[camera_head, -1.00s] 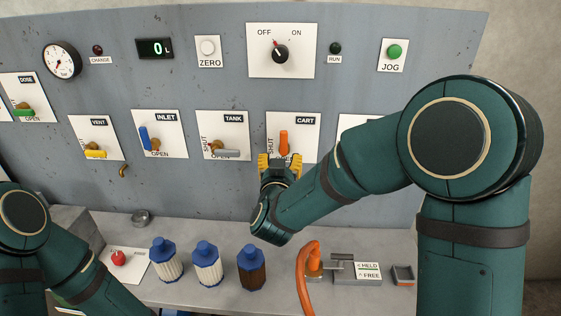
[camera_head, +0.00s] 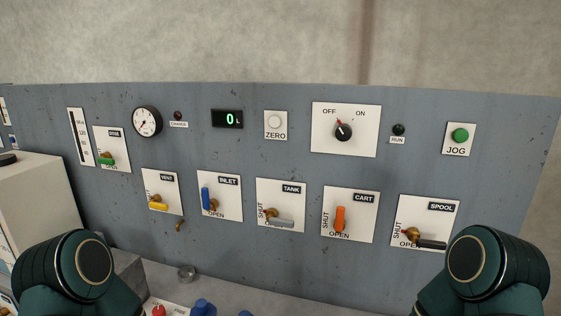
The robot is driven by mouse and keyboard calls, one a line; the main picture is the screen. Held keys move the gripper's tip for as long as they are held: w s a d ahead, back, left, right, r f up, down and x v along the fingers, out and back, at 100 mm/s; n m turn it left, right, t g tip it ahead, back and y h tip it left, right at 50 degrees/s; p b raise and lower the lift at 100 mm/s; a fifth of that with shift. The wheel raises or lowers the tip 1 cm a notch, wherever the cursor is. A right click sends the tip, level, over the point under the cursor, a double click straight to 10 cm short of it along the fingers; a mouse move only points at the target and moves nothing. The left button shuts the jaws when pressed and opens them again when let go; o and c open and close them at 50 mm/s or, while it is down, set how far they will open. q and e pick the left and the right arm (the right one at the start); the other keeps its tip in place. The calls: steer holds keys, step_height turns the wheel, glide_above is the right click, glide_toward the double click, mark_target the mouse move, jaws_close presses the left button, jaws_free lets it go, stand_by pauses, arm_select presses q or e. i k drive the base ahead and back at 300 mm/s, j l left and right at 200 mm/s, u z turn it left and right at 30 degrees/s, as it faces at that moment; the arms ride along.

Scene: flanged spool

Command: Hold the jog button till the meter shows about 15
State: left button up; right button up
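The green jog button (camera_head: 460,135) sits on a white plate marked JOG at the right of the grey panel. The meter (camera_head: 227,119) is a dark display with green digits; it reads 0 L. Nothing touches the button. Both my grippers are out of the picture; only my arm joints show at the lower left and lower right corners.
The OFF/ON switch (camera_head: 343,132) has its red pointer toward OFF. The run lamp (camera_head: 398,130) is dark. Valve handles line the panel: vent (camera_head: 158,206), inlet (camera_head: 205,198), tank (camera_head: 281,223), cart (camera_head: 340,217) and spool (camera_head: 431,244). The zero button (camera_head: 274,122) is white.

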mark_target(460, 135)
steer(key=u, duration=0.7)
steer(key=z, duration=1.75)
steer(key=k+l, duration=0.05)
